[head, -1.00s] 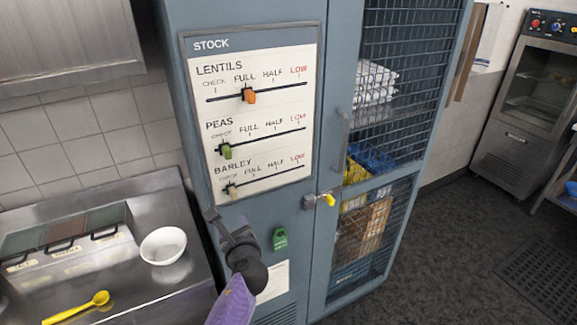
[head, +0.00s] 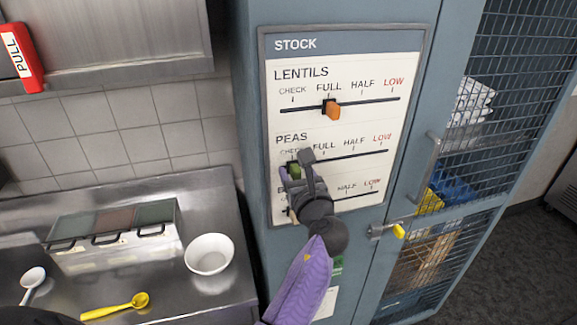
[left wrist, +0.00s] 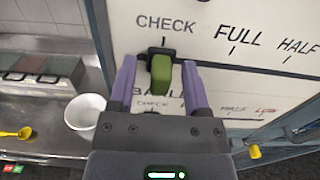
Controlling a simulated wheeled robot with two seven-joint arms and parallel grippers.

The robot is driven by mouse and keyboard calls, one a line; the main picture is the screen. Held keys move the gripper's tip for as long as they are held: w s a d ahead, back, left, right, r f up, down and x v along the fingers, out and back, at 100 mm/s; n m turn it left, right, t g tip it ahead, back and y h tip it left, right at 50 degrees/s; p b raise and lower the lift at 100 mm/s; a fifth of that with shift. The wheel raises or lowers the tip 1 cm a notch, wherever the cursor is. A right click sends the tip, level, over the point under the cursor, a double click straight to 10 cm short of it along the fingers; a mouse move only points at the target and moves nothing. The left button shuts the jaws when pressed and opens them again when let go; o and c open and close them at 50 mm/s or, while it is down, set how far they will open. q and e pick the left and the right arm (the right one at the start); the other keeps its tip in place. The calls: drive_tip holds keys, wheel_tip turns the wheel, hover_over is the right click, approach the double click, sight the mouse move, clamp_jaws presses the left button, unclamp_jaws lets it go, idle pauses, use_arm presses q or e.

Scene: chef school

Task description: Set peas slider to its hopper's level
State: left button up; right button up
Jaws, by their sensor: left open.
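The stock board (head: 420,60) has three slider rows: lentils, peas and barley. The green peas slider (head: 294,171) is at CHECK, the left end of its track; it also shows in the left wrist view (left wrist: 161,76). The orange lentils slider (head: 332,110) is at FULL. The barley slider is mostly hidden behind my gripper. My left gripper (head: 300,165) is open in front of the peas slider. In the left wrist view its two purple fingers (left wrist: 160,88) stand on either side of the green knob, with gaps visible. My right gripper is not in view.
A steel counter at left holds three lidded hoppers (head: 115,218), a white bowl (head: 209,254) and a yellow spoon (head: 117,307). A mesh cabinet door with a yellow-handled latch (head: 398,231) is right of the board.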

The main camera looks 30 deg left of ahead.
use_arm(q)
drive_tip(key=shift+w+a, duration=0.1)
drive_tip(key=shift+d, duration=0.2)
drive_tip(key=shift+c, duration=1.3)
clamp_jaws()
